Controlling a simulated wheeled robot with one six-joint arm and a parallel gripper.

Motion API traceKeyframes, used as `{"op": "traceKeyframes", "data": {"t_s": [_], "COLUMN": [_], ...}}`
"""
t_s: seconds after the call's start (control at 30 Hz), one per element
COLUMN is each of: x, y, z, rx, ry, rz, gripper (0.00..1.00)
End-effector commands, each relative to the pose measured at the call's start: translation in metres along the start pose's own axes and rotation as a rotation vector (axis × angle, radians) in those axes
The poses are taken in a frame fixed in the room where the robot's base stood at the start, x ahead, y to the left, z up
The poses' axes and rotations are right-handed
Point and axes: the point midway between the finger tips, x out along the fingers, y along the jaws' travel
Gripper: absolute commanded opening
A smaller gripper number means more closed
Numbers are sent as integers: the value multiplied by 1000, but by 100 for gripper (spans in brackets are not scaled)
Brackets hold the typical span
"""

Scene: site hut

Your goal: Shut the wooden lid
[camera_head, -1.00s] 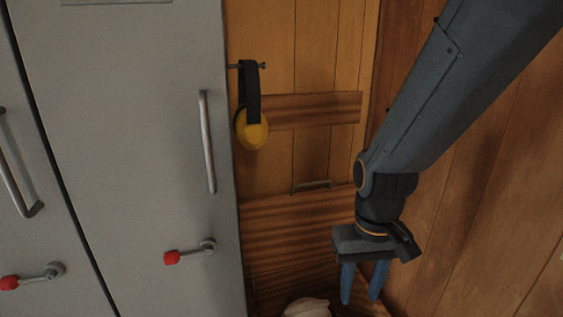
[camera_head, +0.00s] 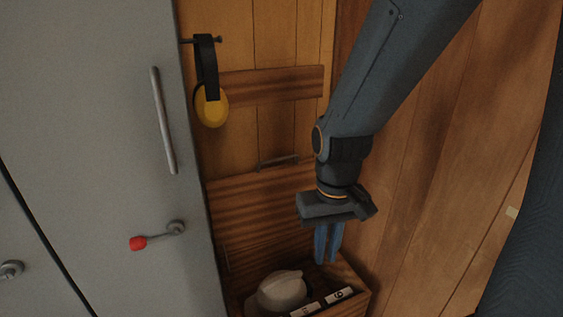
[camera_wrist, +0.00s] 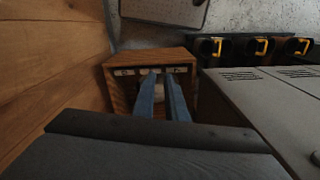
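The wooden lid (camera_head: 262,205) is a dark striped board with a metal handle (camera_head: 277,162) near its top edge. It stands raised, leaning back against the plank wall. Below it is the open wooden box (camera_head: 350,302), which also shows in the wrist view (camera_wrist: 118,88). A pale helmet (camera_head: 282,290) lies inside. My gripper (camera_head: 327,262) points down in front of the lid's right side, above the box. Its blue fingers are close together with a narrow gap and hold nothing. In the wrist view my gripper (camera_wrist: 161,74) reaches over the box. The lid is not identifiable there.
A grey locker (camera_head: 120,100) with a long handle and a red-knobbed lever (camera_head: 138,243) stands at left. Yellow ear defenders (camera_head: 211,105) hang on a hook above the lid. A wooden wall (camera_head: 430,180) is close on the right. White labels (camera_head: 338,296) mark the box.

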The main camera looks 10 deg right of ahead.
Motion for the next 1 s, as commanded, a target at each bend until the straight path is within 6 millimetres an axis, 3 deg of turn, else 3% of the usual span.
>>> {"op": "traceKeyframes", "data": {"t_s": [0.17,0.5,0.7,0.83,1.0], "x": [-27,-86,-112,-122,-128], "y": [-3,-11,-16,-18,-20], "z": [-72,-259,-348,-386,-407], "rx": [-27,-113,-163,-185,-199], "ry": [44,171,240,274,293], "rz": [-6,-20,-24,-26,-26], "gripper": [0,0,0,0,0]}}
